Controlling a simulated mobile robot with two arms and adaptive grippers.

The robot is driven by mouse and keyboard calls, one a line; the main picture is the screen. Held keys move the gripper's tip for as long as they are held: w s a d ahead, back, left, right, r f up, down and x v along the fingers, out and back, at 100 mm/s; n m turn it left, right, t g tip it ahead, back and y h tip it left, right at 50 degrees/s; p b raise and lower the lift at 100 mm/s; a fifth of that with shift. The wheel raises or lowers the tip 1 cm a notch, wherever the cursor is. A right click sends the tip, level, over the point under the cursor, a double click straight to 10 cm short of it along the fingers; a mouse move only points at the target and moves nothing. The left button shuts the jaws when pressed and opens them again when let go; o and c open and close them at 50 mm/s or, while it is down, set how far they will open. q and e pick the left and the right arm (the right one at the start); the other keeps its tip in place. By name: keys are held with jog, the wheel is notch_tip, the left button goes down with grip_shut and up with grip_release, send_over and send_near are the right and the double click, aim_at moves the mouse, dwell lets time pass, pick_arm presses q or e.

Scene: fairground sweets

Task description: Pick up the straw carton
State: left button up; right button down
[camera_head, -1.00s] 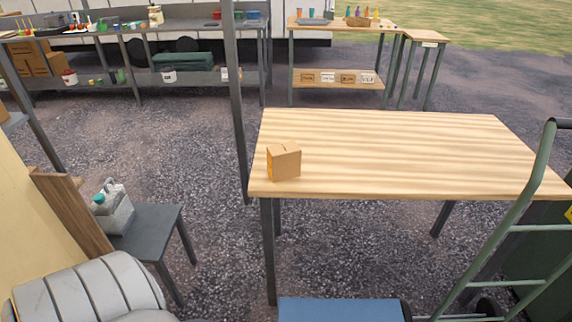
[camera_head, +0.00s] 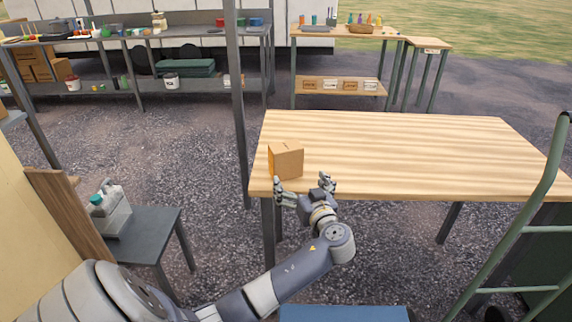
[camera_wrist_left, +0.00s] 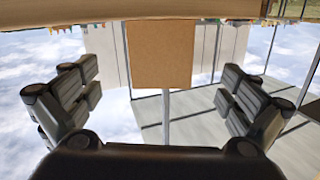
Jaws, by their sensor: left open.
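The straw carton (camera_head: 286,160) is a small brown cardboard box standing upright on the wooden table (camera_head: 400,150), near its front left corner. My left gripper (camera_head: 303,186) is open and empty at the table's front edge, just in front of the carton and slightly to its right. In the left wrist view, the carton (camera_wrist_left: 160,55) shows as a plain brown face ahead, between the spread fingers (camera_wrist_left: 160,100) and apart from them. My right gripper is not in view.
A dark post (camera_head: 237,100) stands left of the table. A green hand truck (camera_head: 530,220) stands at the right. A small grey table (camera_head: 150,235) holds a canister (camera_head: 110,212). The tabletop right of the carton is clear.

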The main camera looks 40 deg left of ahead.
aim_at(289, 154)
pick_arm(q)
jog(key=shift+n+y, duration=0.6)
jog(key=shift+n, duration=0.2)
jog(key=a+r, duration=0.1)
jog(key=w+a+r, duration=0.1)
jog(key=a, duration=0.1)
jog(key=w+a+r+p, duration=0.1)
jog(key=a, duration=0.1)
jog(key=shift+w+a+r, duration=0.15)
jog(key=shift+w+r, duration=0.1)
jog(key=shift+p+x, duration=0.9)
jog(key=shift+x, duration=1.9)
jog(key=shift+w, duration=0.1)
jog(key=shift+c, duration=0.2)
jog(key=c, duration=1.3)
